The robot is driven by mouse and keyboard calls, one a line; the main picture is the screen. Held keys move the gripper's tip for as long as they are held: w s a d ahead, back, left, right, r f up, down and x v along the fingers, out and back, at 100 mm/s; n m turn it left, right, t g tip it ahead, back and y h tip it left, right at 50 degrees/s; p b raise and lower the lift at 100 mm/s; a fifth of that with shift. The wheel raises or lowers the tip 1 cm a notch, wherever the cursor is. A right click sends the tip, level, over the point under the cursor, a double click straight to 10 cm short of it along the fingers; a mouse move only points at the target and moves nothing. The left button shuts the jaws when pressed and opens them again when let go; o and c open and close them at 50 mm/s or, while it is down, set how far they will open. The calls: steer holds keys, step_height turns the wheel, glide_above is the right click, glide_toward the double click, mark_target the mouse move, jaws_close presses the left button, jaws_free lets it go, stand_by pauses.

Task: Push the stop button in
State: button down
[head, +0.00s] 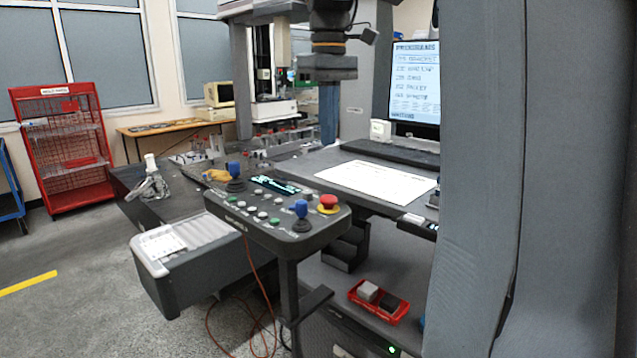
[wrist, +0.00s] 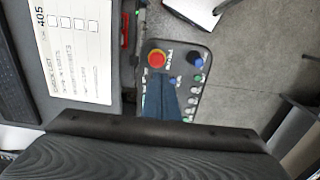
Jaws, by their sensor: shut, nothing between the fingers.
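The stop button (head: 328,202) is a red mushroom button on a yellow ring, at the right end of the dark control panel (head: 265,222). In the wrist view the stop button (wrist: 156,58) shows clear, just beyond the fingertips. In the wrist view my gripper's blue fingers (wrist: 158,80) overlap the panel's picture beside the button. How far in the button sits cannot be told.
Two blue-topped joysticks (head: 234,170) (head: 301,209) stand up from the panel, with several small buttons between. A white sheet (head: 376,181) lies on the table behind. A thick grey column (head: 476,180) stands at the right. A red parts tray (head: 378,302) sits below.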

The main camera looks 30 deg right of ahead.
mark_target(330, 197)
steer(key=shift+w+d+r, duration=0.1)
steer(key=shift+d+r, duration=0.1)
steer(key=shift+r, duration=0.35)
steer(key=shift+w+d+r, duration=0.1)
steer(key=shift+d+r, duration=0.1)
steer(key=shift+r, duration=0.3)
step_height(330, 197, down, 14)
steer(key=p, duration=0.2)
steer(key=shift+p, duration=0.3)
